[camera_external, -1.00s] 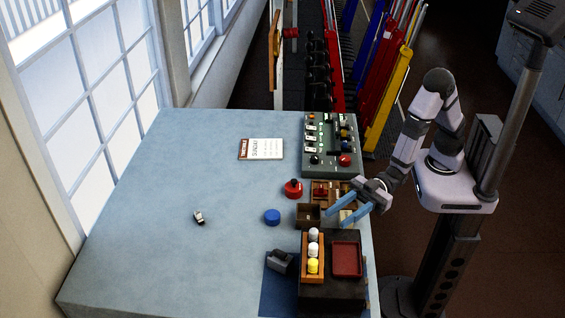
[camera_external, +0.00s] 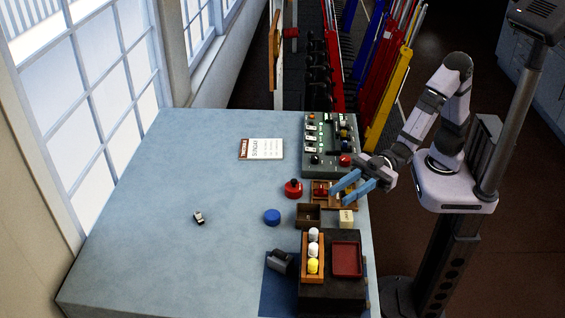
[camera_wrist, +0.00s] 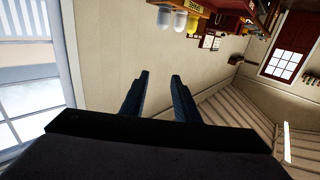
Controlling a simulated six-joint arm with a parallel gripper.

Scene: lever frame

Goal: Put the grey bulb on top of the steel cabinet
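Pale bulbs (camera_external: 313,233) and a yellow bulb (camera_external: 313,266) stand in a row in a wooden rack (camera_external: 305,277). Two bulbs look whitish to light grey; I cannot tell firmly which is the grey one. The bulbs also show at the top of the wrist view (camera_wrist: 180,20). The rack sits on a dark box-like cabinet (camera_external: 345,291), possibly the steel cabinet, beside a red tray (camera_external: 346,259). My gripper (camera_external: 339,197) is open and empty, above the small wooden boxes behind the rack. Its two fingers stand apart in the wrist view (camera_wrist: 160,76).
A control panel (camera_external: 332,163) lies at the back right. A red button (camera_external: 293,189), blue disc (camera_external: 272,217), open brown box (camera_external: 307,219) and cream block (camera_external: 346,218) lie near the rack. A dark object (camera_external: 280,261) stands left of it. The table's left side is mostly clear.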

